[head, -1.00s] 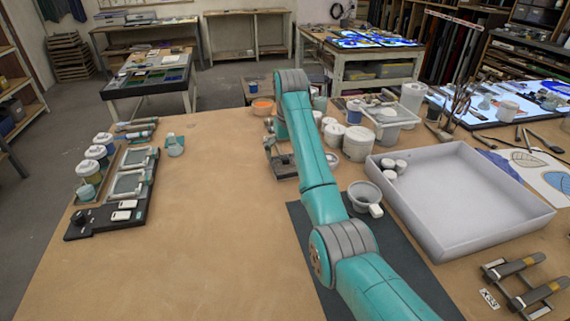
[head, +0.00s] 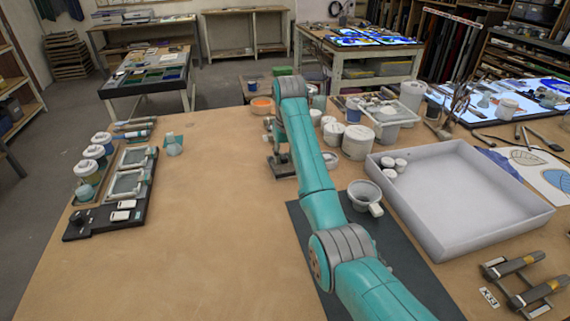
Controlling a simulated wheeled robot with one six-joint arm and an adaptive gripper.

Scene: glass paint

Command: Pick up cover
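I cannot tell for sure which piece is the cover. White round lid-like pieces (head: 388,162) lie in the left corner of the large white tray. A large white jar with a flat white lid (head: 357,141) stands behind that tray, and a smaller white-topped jar (head: 333,133) is beside it. My teal arm reaches forward over the table, left of these jars. My gripper is at its far end, mostly hidden behind the arm; only a small grey part (head: 268,125) shows. Its fingers and anything between them cannot be made out.
A dark-based stand (head: 281,166) sits just left of my forearm. A grey bowl with a white handle (head: 365,196) is at its right. The white tray (head: 490,232) fills the right side. The middle-left table is clear.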

